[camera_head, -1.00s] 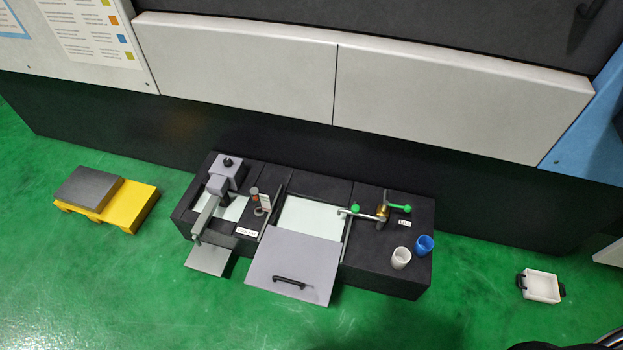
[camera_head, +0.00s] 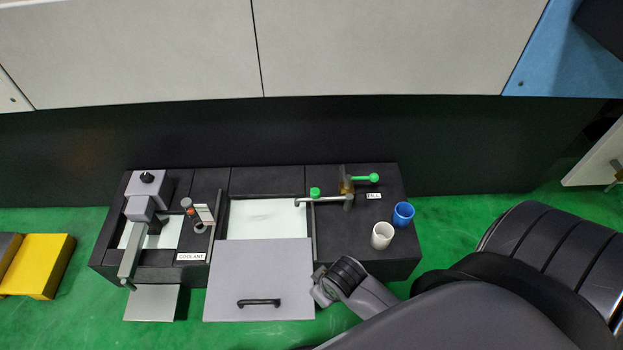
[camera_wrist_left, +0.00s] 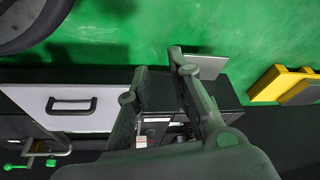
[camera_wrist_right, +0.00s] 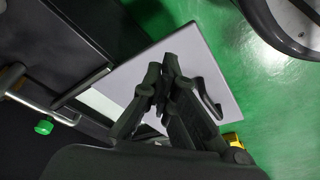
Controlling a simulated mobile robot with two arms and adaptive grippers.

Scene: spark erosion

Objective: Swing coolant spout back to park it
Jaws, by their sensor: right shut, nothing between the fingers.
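The grey metal spout (camera_head: 325,199) has a green knob (camera_head: 315,192) and reaches left from its brass valve post (camera_head: 347,187), its free end over the pale open tank. The spout also shows at the left of the right wrist view (camera_wrist_right: 45,109) and at the lower left of the left wrist view (camera_wrist_left: 40,152). My right gripper (camera_wrist_right: 166,68) is shut and empty, seen against the grey front panel, apart from the spout. My left gripper (camera_wrist_left: 160,65) is open and empty, pointing towards the bench's coolant end; the head view does not show it.
The grey panel (camera_head: 260,280) with a black handle lies in front of the tank (camera_head: 265,220). A white cup (camera_head: 382,235) and a blue cup (camera_head: 403,214) stand right of the valve. A grey clamp arm (camera_head: 131,258) is at the left. A yellow block (camera_head: 38,266) is on the floor.

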